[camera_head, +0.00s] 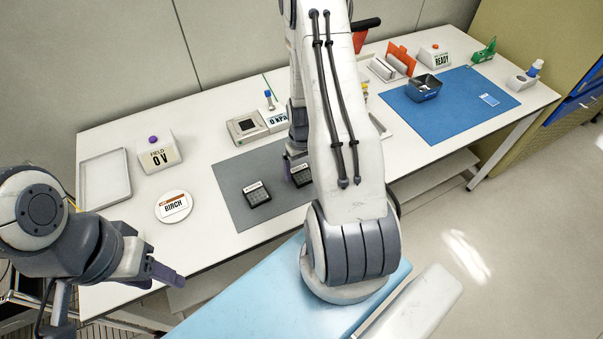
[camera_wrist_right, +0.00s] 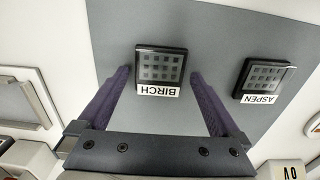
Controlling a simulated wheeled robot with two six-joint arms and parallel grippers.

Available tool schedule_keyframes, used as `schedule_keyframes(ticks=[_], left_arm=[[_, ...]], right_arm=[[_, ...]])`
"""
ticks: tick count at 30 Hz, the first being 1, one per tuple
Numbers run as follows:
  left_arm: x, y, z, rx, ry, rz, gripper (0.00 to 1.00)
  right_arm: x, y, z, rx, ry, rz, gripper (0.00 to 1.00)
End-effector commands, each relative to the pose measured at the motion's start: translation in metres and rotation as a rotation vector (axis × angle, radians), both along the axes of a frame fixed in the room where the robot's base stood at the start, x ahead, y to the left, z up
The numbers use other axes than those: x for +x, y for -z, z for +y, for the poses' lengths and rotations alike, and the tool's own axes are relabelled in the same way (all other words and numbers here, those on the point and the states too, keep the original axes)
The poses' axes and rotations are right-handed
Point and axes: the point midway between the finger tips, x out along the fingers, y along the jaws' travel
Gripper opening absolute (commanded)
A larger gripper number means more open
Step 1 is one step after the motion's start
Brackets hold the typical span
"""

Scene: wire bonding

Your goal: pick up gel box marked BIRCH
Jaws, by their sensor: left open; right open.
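The gel box marked BIRCH (camera_wrist_right: 161,66) is a small black tray with grey cells and a white label. It lies on the grey mat (camera_head: 234,178); in the head view it (camera_head: 302,178) is partly covered by my right arm. My right gripper (camera_wrist_right: 159,73) is open, its purple fingers on either side of the BIRCH box in the wrist view; contact cannot be told. In the head view the right gripper is mostly hidden behind my arm. A similar box marked ASPEN (camera_wrist_right: 266,76) lies beside it, also in the head view (camera_head: 257,194). My left gripper (camera_head: 168,275) is open and empty near the table's front edge.
A grey device (camera_head: 246,127) is behind the mat. A blue mat (camera_head: 455,112) with a dark bin (camera_head: 424,87) lies at the right.

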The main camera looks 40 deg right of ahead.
Motion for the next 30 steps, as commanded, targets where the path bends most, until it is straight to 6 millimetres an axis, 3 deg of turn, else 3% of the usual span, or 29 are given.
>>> schedule_keyframes(ticks=[10,15,16,30], left_arm=[[0.000,-0.001,0.000,0.000,0.000,0.000,0.50],[0.000,-0.001,0.000,0.000,0.000,0.000,0.50],[0.000,-0.001,0.000,0.000,0.000,0.000,0.50],[0.000,0.003,0.000,0.000,0.000,0.000,0.50]], right_arm=[[0.000,0.008,0.000,0.000,0.000,-0.001,1.00],[0.000,0.008,0.000,0.000,0.000,0.000,0.35],[0.000,0.008,0.000,0.000,0.000,0.000,0.26],[0.001,-0.004,-0.001,-0.002,0.001,-0.004,0.26]])
